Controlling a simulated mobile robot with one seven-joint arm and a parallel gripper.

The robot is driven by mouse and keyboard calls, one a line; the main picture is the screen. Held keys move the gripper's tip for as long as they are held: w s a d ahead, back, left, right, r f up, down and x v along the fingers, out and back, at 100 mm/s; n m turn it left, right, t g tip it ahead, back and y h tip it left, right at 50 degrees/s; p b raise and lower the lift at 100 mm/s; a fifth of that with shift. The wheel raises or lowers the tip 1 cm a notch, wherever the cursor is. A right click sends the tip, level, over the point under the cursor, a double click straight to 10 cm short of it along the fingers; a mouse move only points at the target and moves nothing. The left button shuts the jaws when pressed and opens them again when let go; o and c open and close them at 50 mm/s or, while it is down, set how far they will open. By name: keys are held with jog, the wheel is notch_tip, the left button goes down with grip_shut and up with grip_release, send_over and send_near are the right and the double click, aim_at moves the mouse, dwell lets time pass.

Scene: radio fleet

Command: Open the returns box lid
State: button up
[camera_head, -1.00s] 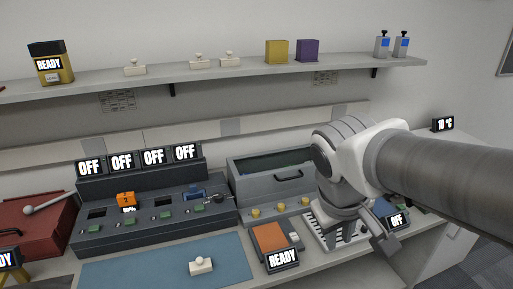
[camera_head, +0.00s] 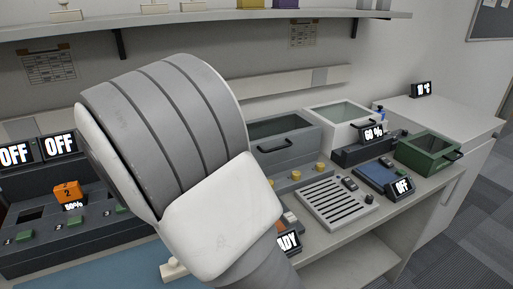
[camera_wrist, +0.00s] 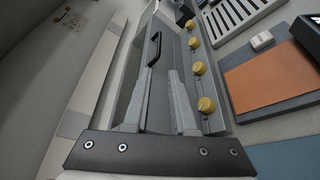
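No label marks which container is the returns box. A grey box (camera_head: 290,148) with a dark window top and black handle stands behind a row of yellow knobs. A white box (camera_head: 320,124) with a glass-like top is to its right. A small green box (camera_head: 428,160) with a window top and dark front handle is at the far right; its lid looks shut. My gripper (camera_wrist: 160,72) shows in the wrist view with its two fingers apart and nothing between them. It is over the grey box, near its black handle (camera_wrist: 155,49). My arm hides the gripper in the head view.
A slotted tray (camera_head: 335,203), a blue pad with an OFF display (camera_head: 400,187) and a dark unit reading 60 % (camera_head: 373,133) crowd the counter. A charger-like rack (camera_head: 60,245) is at left. A shelf (camera_head: 220,20) runs above. Floor is clear at right.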

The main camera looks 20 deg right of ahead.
aim_at(270, 150)
jog(key=b+x, duration=0.3)
jog(key=x, duration=1.4)
jog(key=shift+w+d, duration=0.1)
jog(key=shift+w, duration=0.1)
jog(key=shift+c, duration=0.2)
grip_shut()
dwell(0.6)
